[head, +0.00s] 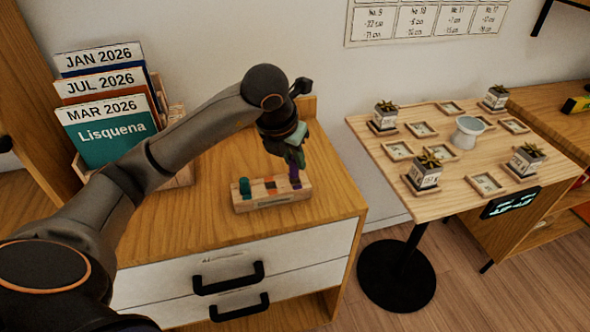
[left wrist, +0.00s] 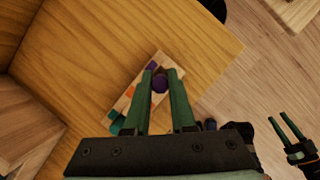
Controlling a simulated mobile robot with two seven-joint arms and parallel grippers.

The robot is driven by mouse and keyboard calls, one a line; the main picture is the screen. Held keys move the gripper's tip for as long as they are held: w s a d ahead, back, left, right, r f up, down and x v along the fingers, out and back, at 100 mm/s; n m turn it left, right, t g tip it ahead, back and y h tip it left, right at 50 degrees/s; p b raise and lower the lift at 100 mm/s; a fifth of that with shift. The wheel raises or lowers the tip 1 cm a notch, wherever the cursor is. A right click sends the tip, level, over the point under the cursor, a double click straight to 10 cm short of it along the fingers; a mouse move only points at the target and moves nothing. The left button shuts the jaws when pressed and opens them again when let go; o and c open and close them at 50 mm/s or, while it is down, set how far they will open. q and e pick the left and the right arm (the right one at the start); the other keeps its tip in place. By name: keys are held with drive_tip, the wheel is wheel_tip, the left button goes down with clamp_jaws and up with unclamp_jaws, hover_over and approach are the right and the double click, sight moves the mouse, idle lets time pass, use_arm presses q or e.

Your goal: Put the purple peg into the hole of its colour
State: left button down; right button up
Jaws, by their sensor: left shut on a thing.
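The wooden peg block (head: 275,201) sits on the cabinet top, with coloured patches along it. A teal peg (head: 245,187) stands at its left end, and an orange patch (head: 270,186) is in the middle. My left gripper (head: 294,157) is shut on the purple peg (head: 294,174), over the block's right end. In the left wrist view the purple peg (left wrist: 160,84) is between the green fingers, close to a purple patch (left wrist: 153,66). I cannot tell whether its lower end is in a hole. My right gripper (left wrist: 279,117) shows at lower right, open and empty.
A file holder with dated folders (head: 105,130) stands at the back left of the cabinet top (head: 210,225). The cabinet top in front of the block is clear. A side table (head: 450,200) with plants and small frames stands to the right.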

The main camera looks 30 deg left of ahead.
sight(295, 171)
use_arm(q)
drive_tip(key=shift+w+f, duration=0.15)
drive_tip(key=shift+f, duration=0.8)
drive_tip(key=shift+w+f, duration=0.15)
drive_tip(key=shift+f, duration=0.8)
drive_tip(key=shift+f, duration=0.1)
